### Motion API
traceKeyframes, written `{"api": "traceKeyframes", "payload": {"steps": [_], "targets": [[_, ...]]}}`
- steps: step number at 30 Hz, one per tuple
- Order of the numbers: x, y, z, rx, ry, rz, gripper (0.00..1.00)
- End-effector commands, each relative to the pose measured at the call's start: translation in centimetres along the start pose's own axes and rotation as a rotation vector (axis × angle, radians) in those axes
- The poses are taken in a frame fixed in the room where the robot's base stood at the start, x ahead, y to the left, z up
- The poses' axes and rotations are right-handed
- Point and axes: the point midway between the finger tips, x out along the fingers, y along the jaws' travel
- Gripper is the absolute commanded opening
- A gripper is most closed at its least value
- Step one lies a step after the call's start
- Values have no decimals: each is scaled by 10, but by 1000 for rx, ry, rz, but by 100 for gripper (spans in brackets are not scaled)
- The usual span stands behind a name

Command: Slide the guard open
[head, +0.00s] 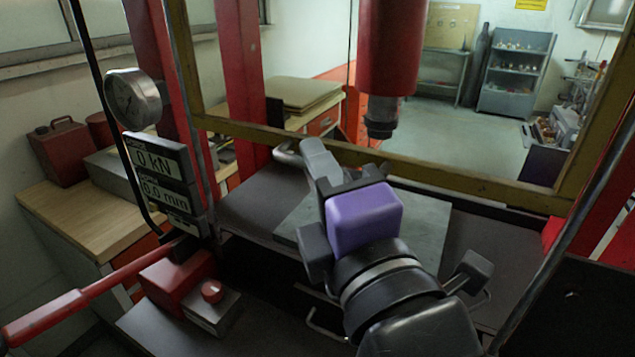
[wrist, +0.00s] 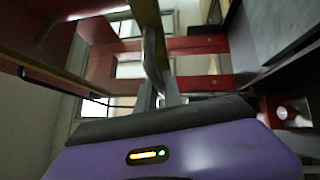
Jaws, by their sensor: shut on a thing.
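The guard is an ochre-yellow frame (head: 474,184) around a clear opening at the front of the red press. Its bottom rail runs slantwise across the head view, above the grey press bed (head: 425,222). A curved grey metal handle (head: 287,152) shows at the rail, left of my fingers. My gripper (head: 316,152), with a purple housing, is shut on this handle, and its fingers partly cover it. In the wrist view the handle (wrist: 152,60) rises from between my fingertips (wrist: 167,92). The far part of the grip is hidden.
The red ram (head: 392,45) hangs behind the guard. A gauge (head: 132,98) and digital displays reading 0 kN and 0.0 mm (head: 160,172) stand at left. A red pump lever (head: 75,298) extends lower left. A wooden bench (head: 75,215) is behind them.

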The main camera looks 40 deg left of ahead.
Motion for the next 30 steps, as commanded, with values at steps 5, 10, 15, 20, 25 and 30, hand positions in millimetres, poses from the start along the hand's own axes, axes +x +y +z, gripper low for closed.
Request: {"api": "traceKeyframes", "payload": {"steps": [5,10,15,20,25,30], "targets": [[1,10,2,0,-1,1,0],[1,10,2,0,-1,0,0],[1,9,2,0,-1,0,13],[1,9,1,0,0,0,32],[1,9,1,0,0,0,32],[-4,8,2,0,-1,0,32]]}}
